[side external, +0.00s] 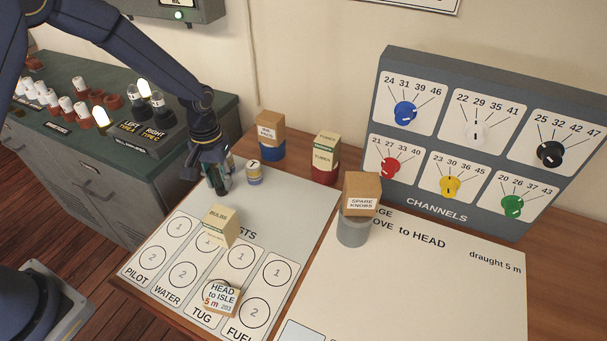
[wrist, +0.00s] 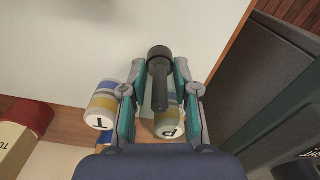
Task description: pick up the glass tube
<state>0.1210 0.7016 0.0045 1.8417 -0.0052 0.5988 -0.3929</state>
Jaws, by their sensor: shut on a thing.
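My gripper (side external: 216,172) is low over the back left corner of the pale chart board. In the wrist view its teal fingers (wrist: 160,68) are closed around a dark grey, torch-shaped thing (wrist: 158,88) with a wide round head. I cannot make out a clear glass tube in either view. A striped can marked P (wrist: 170,122) shows behind the dark thing, between the fingers. A striped can marked T (wrist: 100,105) is just left of the fingers; it also shows in the side view (side external: 254,173).
A bulbs box (side external: 220,226) and a head to isle block (side external: 221,298) sit on the board. A spare knobs box (side external: 362,192) sits on a grey cylinder (side external: 353,231). More boxes (side external: 270,130) stand behind. A channels panel (side external: 470,140) and a green console (side external: 110,165) flank the table.

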